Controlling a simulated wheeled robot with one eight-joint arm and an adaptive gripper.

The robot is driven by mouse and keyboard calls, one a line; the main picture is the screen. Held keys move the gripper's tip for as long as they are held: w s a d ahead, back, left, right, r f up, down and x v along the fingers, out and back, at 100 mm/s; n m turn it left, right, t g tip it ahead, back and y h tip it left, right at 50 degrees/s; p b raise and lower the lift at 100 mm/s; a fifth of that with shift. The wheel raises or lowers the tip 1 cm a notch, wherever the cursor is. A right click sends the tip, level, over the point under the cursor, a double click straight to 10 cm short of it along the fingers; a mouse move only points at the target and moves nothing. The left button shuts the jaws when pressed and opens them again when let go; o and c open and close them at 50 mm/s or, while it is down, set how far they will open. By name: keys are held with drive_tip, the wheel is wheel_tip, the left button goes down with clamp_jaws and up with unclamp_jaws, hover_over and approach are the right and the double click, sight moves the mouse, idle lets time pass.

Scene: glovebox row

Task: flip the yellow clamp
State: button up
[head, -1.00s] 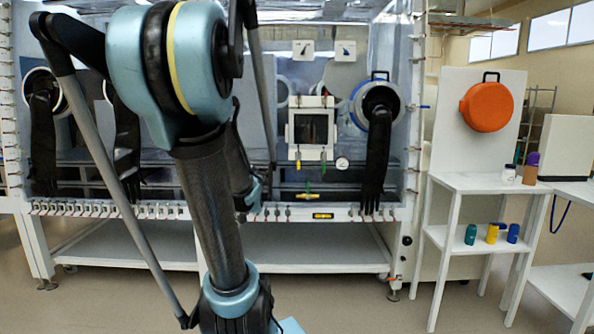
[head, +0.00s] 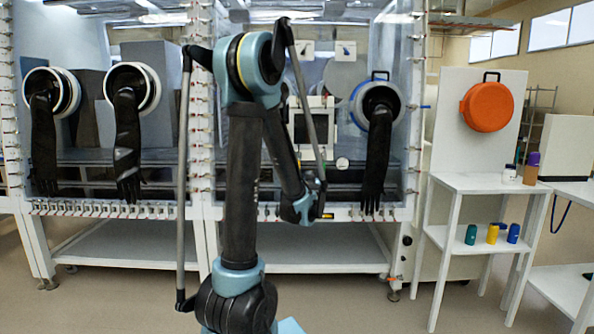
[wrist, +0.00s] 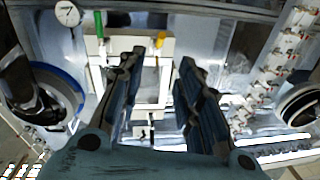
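The yellow clamp shows in the wrist view as a short yellow handle (wrist: 155,23) at the edge of a white framed door (wrist: 150,108), just beyond my fingertips. A similar green handle (wrist: 98,24) is to its left. My gripper (wrist: 162,62) is open, with its two dark fingers spread in front of the door and nothing visible between them. I see no contact with the yellow handle. In the head view the white door (head: 327,128) is partly covered by my arm, and the yellow handle is hidden behind it.
A round gauge (wrist: 68,13) is near the wrist view's upper left. A blue-ringed glove port (head: 376,105) with a hanging black glove (head: 378,155) is right of the door. A white shelf (head: 480,184) stands farther right.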

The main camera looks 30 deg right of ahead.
drive_tip(key=x, duration=1.7)
clamp_jaws()
